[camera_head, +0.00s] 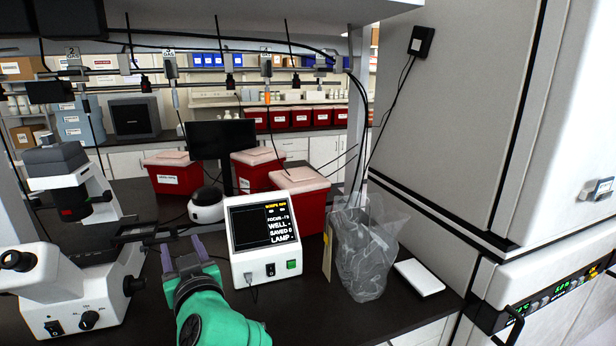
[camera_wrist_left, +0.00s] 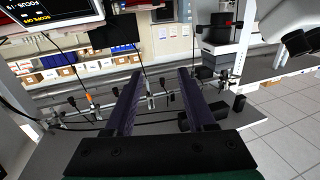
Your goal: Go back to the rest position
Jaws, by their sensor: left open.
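My left gripper (camera_head: 182,250) is over the dark bench, between the microscope and the white control box. Its two purple fingers are apart with nothing between them. In the left wrist view the same open fingers (camera_wrist_left: 160,100) point toward the back of the bench. My green arm comes up from the bottom edge of the head view. My right gripper is in neither view.
A white microscope (camera_head: 70,290) stands close on the left, its stage near the fingers. The control box (camera_head: 263,245) with a lit screen is close on the right. Red bins (camera_head: 302,205), a clear bag (camera_head: 362,255) and a white pad (camera_head: 419,277) stand farther right.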

